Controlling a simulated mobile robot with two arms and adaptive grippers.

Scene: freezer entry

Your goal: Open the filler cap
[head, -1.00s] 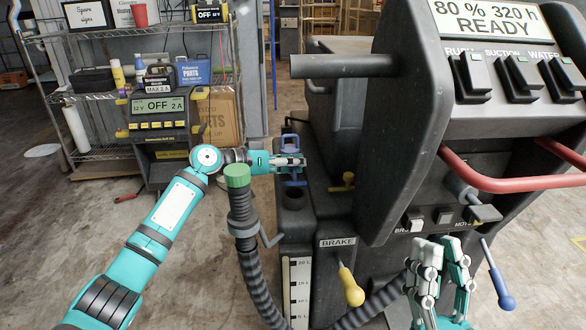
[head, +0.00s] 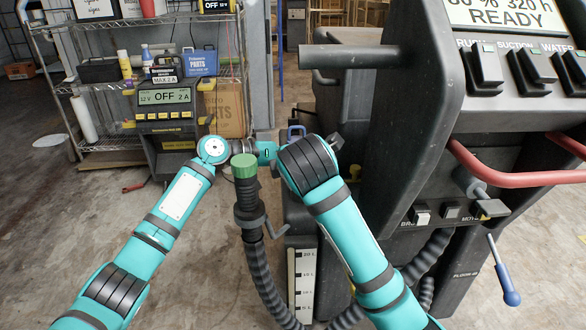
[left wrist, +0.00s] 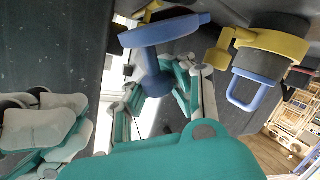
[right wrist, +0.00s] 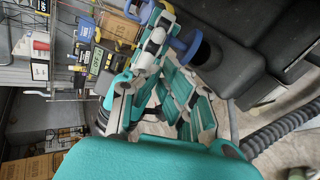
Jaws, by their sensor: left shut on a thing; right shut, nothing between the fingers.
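The blue filler cap (left wrist: 160,35), a disc with a stem, is held by my left gripper (left wrist: 165,82), which is shut on it. In the head view only a bit of blue (head: 295,131) shows above my right arm, which hides the left fingers and the filler opening. The right wrist view shows the cap's blue disc (right wrist: 189,46) close to the dark tank; whether it is clear of the opening I cannot tell. My right gripper (right wrist: 165,82) is shut and empty, close to the left gripper and cap.
A green-topped ribbed hose (head: 245,185) stands left of the tank (head: 300,225). A dark bar (head: 350,57) sticks out above it. The red handle (head: 510,182) and console are at right. A shelf (head: 110,85) and charger (head: 165,115) stand behind.

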